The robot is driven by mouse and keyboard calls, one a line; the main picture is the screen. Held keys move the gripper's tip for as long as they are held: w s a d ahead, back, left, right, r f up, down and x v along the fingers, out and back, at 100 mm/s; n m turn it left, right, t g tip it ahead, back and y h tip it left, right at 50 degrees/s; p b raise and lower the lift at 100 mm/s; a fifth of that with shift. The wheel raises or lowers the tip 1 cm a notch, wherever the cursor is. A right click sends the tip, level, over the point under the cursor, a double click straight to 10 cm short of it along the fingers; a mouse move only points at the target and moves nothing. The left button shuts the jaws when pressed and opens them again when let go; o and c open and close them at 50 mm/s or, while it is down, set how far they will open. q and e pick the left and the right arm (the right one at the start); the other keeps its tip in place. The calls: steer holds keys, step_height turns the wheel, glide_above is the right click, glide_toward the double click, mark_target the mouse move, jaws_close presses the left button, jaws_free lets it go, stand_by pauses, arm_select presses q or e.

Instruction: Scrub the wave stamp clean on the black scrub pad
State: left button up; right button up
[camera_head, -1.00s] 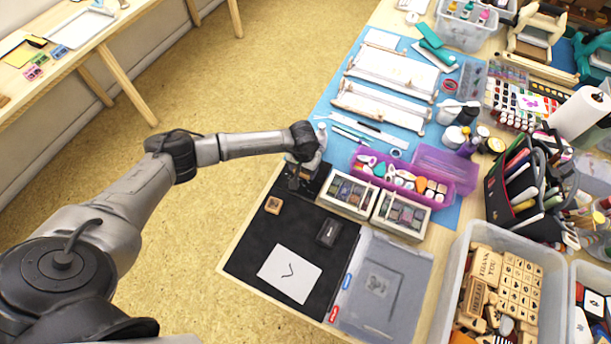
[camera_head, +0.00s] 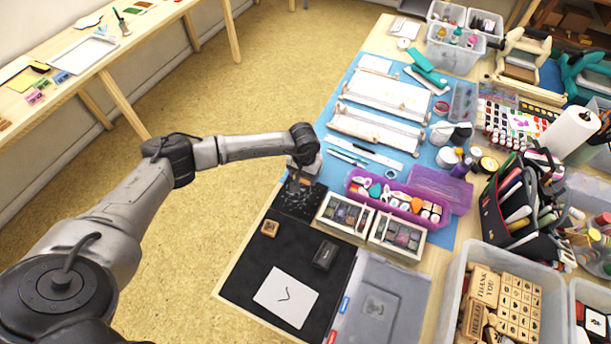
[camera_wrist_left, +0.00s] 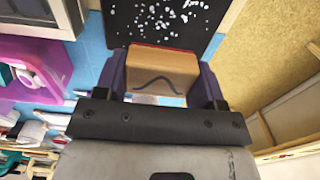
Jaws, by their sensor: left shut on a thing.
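My left gripper (camera_head: 303,178) is shut on the wave stamp, at the far end of the black work area in the head view. In the left wrist view the wave stamp (camera_wrist_left: 162,72) is a tan wooden block with a dark wavy line on its side and a thin red edge. It sits between the two fingers. The black scrub pad (camera_head: 292,206) has white specks and lies below the gripper; it also shows in the left wrist view (camera_wrist_left: 120,27). I cannot tell whether stamp and pad touch. My right gripper is out of view.
A black mat (camera_head: 248,268) holds a small wooden stamp (camera_head: 270,228), a dark inkpad (camera_head: 325,254) and a white card (camera_head: 278,299) with a dark curved mark. Two inkpad boxes (camera_head: 343,233) and a purple box (camera_head: 452,190) stand right of the pad.

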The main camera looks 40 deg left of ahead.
arm_select(q)
steer(key=shift+r+p, duration=0.65)
steer(key=shift+r, duration=0.75)
